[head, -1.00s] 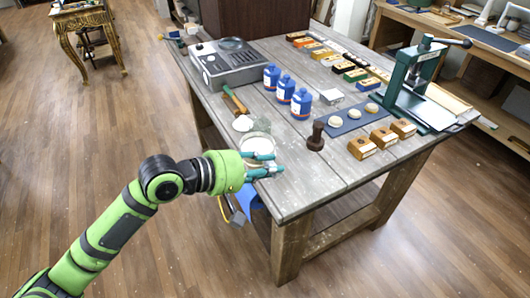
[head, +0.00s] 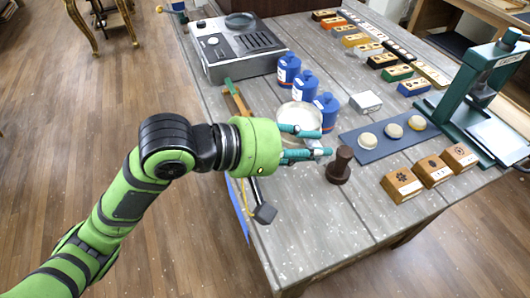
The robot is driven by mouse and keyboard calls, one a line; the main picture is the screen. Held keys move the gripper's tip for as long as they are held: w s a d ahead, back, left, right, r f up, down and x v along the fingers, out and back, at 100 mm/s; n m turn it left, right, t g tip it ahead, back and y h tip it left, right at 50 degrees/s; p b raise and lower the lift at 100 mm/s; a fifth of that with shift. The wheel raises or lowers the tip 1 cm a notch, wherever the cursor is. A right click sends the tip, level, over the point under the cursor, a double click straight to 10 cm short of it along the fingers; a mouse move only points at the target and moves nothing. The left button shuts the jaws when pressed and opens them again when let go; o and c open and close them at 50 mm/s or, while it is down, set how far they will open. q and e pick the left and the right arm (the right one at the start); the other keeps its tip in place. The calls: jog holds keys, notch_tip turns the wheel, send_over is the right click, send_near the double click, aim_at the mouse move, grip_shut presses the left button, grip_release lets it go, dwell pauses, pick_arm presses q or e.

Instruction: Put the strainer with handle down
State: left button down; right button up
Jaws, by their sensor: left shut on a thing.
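The strainer (head: 300,115) shows as a pale round bowl with a light rim, just beyond my left gripper and in front of the blue bottles. My left gripper (head: 318,143) comes in from the left over the near left part of the table, with its teal fingers pointing right. It is shut on the strainer. The strainer's handle is mostly hidden by the fingers. I cannot tell whether the bowl touches the table. My right gripper is not in view.
Blue bottles (head: 306,87) stand close behind the strainer. A dark brown tamper-like piece (head: 339,166) stands just right of the fingertips. A blue mat (head: 370,154) with pale discs and wooden blocks (head: 402,185) lie further right. The front planks (head: 320,225) of the table are clear.

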aim_at(287, 145)
pick_arm(q)
jog(key=w+a+f, duration=0.1)
jog(key=a, duration=0.1)
jog(key=w+a+f, duration=0.3)
jog(key=a, duration=0.1)
jog(key=shift+w+f, duration=0.15)
jog(key=f, duration=0.4)
jog(key=shift+w+a+f, duration=0.2)
jog(key=shift+w+a, duration=0.05)
jog(key=shift+w, duration=0.05)
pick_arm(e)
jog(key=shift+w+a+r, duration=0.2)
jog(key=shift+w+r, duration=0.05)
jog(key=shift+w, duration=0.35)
pick_arm(q)
jog(key=shift+f, duration=0.15)
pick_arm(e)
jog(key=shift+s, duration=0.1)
pick_arm(q)
jog(key=shift+f, duration=0.15)
jog(key=c, duration=1)
grip_release()
